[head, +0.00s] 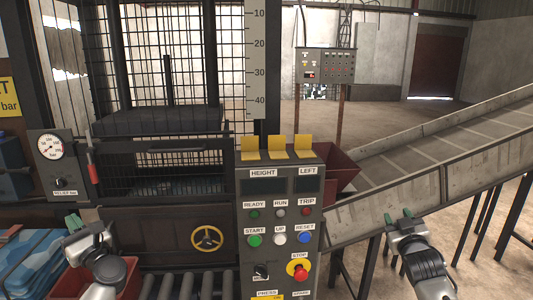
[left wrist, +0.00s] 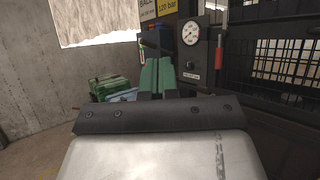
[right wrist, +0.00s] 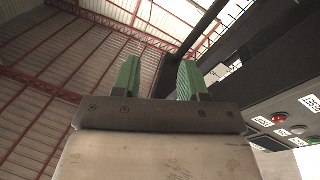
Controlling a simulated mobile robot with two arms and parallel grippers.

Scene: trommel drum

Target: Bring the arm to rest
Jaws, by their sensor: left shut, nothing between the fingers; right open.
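My left gripper (head: 75,223) is at the lower left of the head view, over a red bin and left of the control panel. Its green fingers are shut with nothing between them; they also show together in the left wrist view (left wrist: 157,76). My right gripper (head: 398,218) is at the right of the head view, in front of the conveyor, with its green fingers apart and empty. In the right wrist view (right wrist: 157,80) the fingers point up toward the roof, with a clear gap. Neither gripper touches anything that I can see.
The control panel (head: 262,215) with buttons and a red stop knob (head: 298,269) stands between my grippers. A caged press (head: 165,170) with a yellow handwheel (head: 207,238) and a gauge (head: 49,147) is at left. An inclined conveyor (head: 440,150) runs right. Rollers (head: 190,285) lie below the press.

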